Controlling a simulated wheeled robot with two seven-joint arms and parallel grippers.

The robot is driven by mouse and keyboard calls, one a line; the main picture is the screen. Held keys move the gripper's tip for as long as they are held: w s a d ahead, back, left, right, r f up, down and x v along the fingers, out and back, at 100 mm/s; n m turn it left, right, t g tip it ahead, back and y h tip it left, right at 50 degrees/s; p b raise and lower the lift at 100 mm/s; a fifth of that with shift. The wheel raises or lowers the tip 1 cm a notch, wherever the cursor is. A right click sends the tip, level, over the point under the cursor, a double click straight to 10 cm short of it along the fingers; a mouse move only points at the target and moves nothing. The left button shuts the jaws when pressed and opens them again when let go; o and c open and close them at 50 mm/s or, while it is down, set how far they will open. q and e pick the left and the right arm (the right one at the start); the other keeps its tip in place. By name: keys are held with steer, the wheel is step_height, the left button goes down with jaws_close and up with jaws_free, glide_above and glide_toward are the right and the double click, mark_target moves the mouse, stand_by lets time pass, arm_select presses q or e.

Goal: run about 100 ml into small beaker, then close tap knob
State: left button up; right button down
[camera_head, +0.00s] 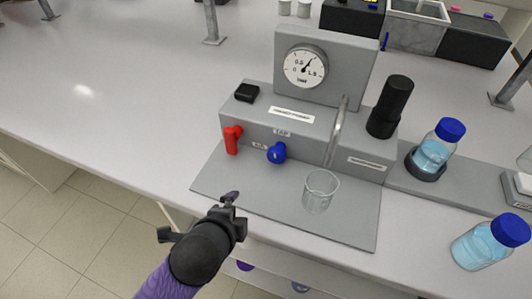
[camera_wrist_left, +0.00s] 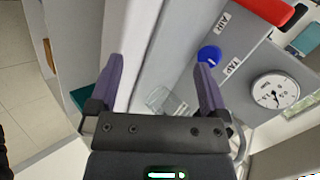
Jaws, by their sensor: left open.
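The small glass beaker (camera_head: 320,192) stands upright on the rig's grey base, below and in front of the curved metal spout (camera_head: 336,135). It looks empty. The blue tap knob (camera_head: 277,153) is on the rig's front face under the label TAP. My left gripper (camera_head: 201,216) is open and empty at the bench's front edge, left of the beaker and short of the knob. In the left wrist view the open fingers (camera_wrist_left: 160,78) have nothing between them up close; the blue knob (camera_wrist_left: 209,54) and the beaker (camera_wrist_left: 164,101) show beyond. My right gripper is not in view.
A red AIR lever (camera_head: 232,140) sits just left of the knob. A round gauge (camera_head: 305,66) stands above, a black cylinder (camera_head: 390,106) at right. Blue-capped bottles (camera_head: 436,150) (camera_head: 485,245) stand further right. The bench left of the rig is clear.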

mark_target(274, 156)
arm_select(q)
steer(key=w+d+m+t, duration=0.1)
steer(key=m, duration=0.2)
steer(key=w+d+r+m+h, duration=0.1)
steer(key=w+m, duration=0.1)
steer(key=m, duration=0.1)
steer(key=w+d+r+m+t, duration=0.1)
steer(key=m, duration=0.2)
steer(key=shift+w+r+m+t+h, duration=0.2)
steer(key=shift+w+m+t+h, duration=0.1)
steer(key=shift+m+h, duration=0.1)
steer(key=w+m, duration=0.1)
steer(key=m, duration=0.1)
steer(key=m+h, duration=0.1)
steer(key=m, duration=0.2)
steer(key=w+d+m+t, duration=0.1)
steer(key=m, duration=0.2)
steer(key=shift+w+r, duration=0.3)
steer(key=shift+r, duration=0.05)
steer(key=shift+w+d+m+h, duration=0.15)
steer(key=shift+w+m+h, duration=0.25)
steer(key=shift+m, duration=0.5)
steer(key=b+x, duration=0.3)
steer(key=x, duration=0.5)
steer(key=shift+d+f+b, duration=0.15)
steer(key=shift+f+b, duration=0.1)
steer(key=shift+b, duration=0.15)
steer(key=shift+w+d, duration=0.25)
steer(key=shift+w, duration=0.35)
